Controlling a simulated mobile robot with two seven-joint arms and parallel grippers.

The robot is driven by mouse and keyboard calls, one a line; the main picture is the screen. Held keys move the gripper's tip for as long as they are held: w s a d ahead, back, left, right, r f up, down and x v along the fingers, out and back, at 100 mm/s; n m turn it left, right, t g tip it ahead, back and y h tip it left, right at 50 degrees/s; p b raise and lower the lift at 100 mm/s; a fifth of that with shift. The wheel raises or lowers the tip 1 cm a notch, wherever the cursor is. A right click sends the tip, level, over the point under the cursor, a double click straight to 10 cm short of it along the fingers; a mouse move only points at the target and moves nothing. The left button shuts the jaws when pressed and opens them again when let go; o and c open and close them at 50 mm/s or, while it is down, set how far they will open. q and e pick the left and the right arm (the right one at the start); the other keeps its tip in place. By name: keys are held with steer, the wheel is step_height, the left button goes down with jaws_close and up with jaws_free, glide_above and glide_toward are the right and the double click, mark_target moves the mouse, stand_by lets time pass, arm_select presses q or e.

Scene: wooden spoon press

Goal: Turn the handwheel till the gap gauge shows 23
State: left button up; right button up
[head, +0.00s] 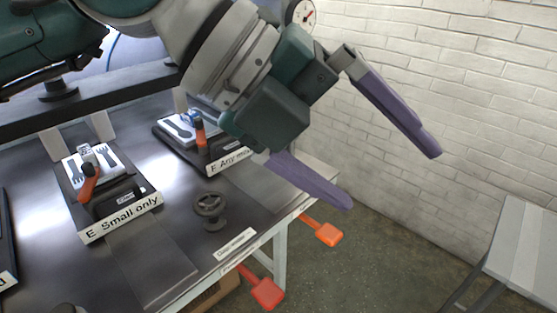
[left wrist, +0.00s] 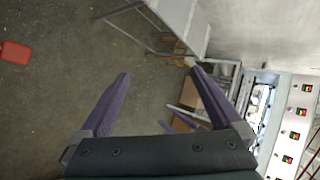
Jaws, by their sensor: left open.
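The dark handwheel (head: 209,205) stands on a short post near the front of the metal bench in the head view. A round white dial (head: 304,13) with a red mark shows at the top edge, partly cut off; I cannot read it or tell whether it is the gap gauge. My left gripper (head: 388,178) is open and empty, its purple fingers spread wide in the air to the right of the bench, well apart from the handwheel. It also shows open in the left wrist view (left wrist: 160,76).
On the bench (head: 150,255) are a fixture labelled "Small only" (head: 122,218) and another labelled "Any" (head: 228,160), each with an orange-handled lever. Red (head: 266,293) and orange (head: 328,234) paddles stick out below. A grey table (head: 525,240) stands right; floor between is clear.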

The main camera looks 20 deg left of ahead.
arm_select(q)
steer(key=w+a+f+n+y+b, duration=0.1)
steer(key=w+a+f+y+b, duration=0.1)
steer(key=a+f+y, duration=0.4)
steer(key=w+a+f+y+b, duration=0.1)
steer(key=w+a+f+b, duration=0.15)
steer(key=a+f, duration=0.35)
steer(key=n+y+b, duration=0.2)
steer(key=n+y, duration=0.1)
steer(key=y, duration=0.2)
glide_toward(208, 202)
steer(key=x, duration=0.8)
steer(key=shift+f+b, duration=0.15)
steer(key=shift+b, duration=0.25)
arm_select(e)
step_height(208, 202, down, 10)
steer(key=shift+w+f, duration=0.1)
arm_select(q)
steer(key=c, duration=1.2)
steer(key=shift+o, duration=0.2)
steer(key=shift+m, duration=0.3)
arm_select(e)
steer(key=shift+d, duration=0.1)
